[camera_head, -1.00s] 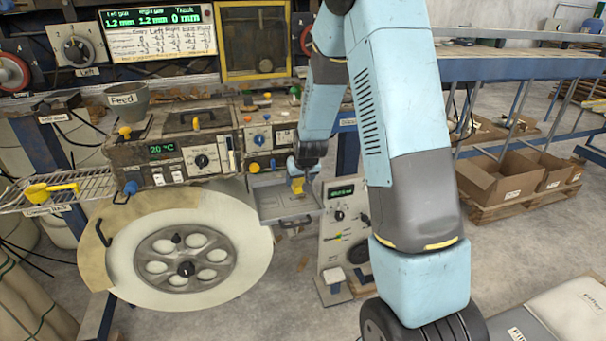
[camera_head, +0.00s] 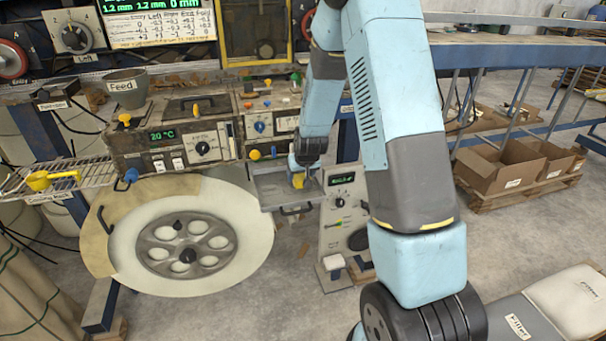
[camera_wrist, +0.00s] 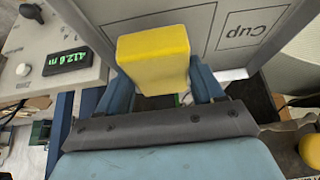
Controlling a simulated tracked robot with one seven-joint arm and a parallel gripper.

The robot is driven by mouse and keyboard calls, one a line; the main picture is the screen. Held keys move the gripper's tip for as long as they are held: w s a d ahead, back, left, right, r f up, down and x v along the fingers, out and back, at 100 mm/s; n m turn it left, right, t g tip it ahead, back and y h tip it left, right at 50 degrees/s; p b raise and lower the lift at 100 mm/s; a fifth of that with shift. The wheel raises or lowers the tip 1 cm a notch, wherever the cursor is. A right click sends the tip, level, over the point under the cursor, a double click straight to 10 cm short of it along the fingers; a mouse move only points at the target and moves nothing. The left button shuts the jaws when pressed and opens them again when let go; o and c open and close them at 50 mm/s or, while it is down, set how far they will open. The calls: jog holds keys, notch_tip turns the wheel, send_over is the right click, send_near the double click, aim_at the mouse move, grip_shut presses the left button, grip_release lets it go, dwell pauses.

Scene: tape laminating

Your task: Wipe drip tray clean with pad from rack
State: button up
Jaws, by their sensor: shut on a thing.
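The drip tray (camera_head: 270,188) is a shallow grey metal tray with a front handle, below the machine panel at the middle of the head view. It also shows in the wrist view (camera_wrist: 205,25), with an outlined "Cup" mark. My gripper (camera_head: 298,173) is over the tray's right part. In the wrist view my gripper (camera_wrist: 162,80) is shut on a yellow pad (camera_wrist: 153,55), one blue finger on each side. Whether the pad touches the tray floor I cannot tell. The wire rack (camera_head: 85,175) at the left holds a yellow scoop-like thing (camera_head: 50,180).
A large pale roll (camera_head: 235,265) with a metal hub stands left of and below the tray. A grey control box (camera_head: 343,215) with a green display stands close to the tray's right. A grey feed cup (camera_head: 126,90) stands on the machine.

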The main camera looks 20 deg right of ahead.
jog(key=shift+f, duration=0.9)
dwell(0.3)
jog(key=shift+d+r, duration=0.15)
jog(key=shift+d, duration=0.95)
jog(key=shift+d+r, duration=0.1)
jog(key=shift+d, duration=1)
jog(key=shift+w+a+r, duration=0.15)
jog(key=shift+w+a, duration=0.1)
jog(key=shift+a, duration=0.35)
jog(key=shift+s+a+r, duration=0.1)
jog(key=shift+a+r, duration=0.05)
jog(key=shift+a, duration=0.75)
jog(key=shift+s+a, duration=0.1)
jog(key=shift+a, duration=0.45)
jog(key=shift+f, duration=0.35)
jog(key=shift+d+f, duration=0.1)
jog(key=shift+d, duration=1.95)
jog(key=shift+a, duration=2.1)
